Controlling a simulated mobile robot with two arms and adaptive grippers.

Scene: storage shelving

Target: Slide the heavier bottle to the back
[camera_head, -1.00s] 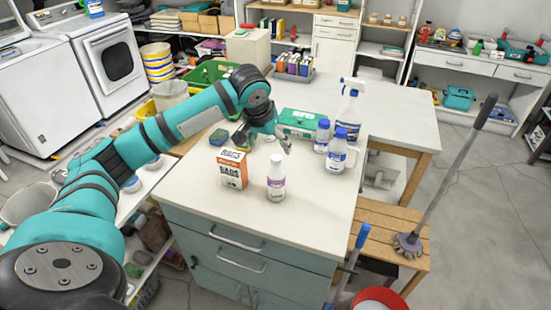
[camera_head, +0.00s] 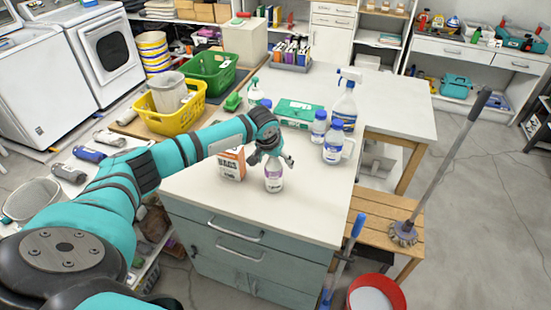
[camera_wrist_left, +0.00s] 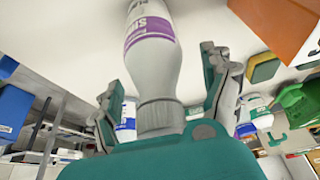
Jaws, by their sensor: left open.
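A white bottle with a purple label (camera_head: 273,180) stands upright near the front of the white countertop (camera_head: 305,215). My left gripper (camera_head: 272,158) is at the top of this bottle. In the left wrist view, the bottle (camera_wrist_left: 152,50) and its grey cap (camera_wrist_left: 160,115) lie between the spread fingers of the left gripper (camera_wrist_left: 163,85), with gaps visible on both sides. Other bottles stand farther back: a blue-capped jug (camera_head: 334,147), a blue-capped bottle (camera_head: 318,130) and a large spray bottle (camera_head: 344,108). Weight cannot be seen. My right gripper is not in view.
An orange-and-white box (camera_head: 231,165) stands just left of the purple-labelled bottle. A green-and-white box (camera_head: 298,113) lies farther back. Yellow (camera_head: 170,118) and green (camera_head: 212,75) baskets stand at the left. The front right countertop is clear.

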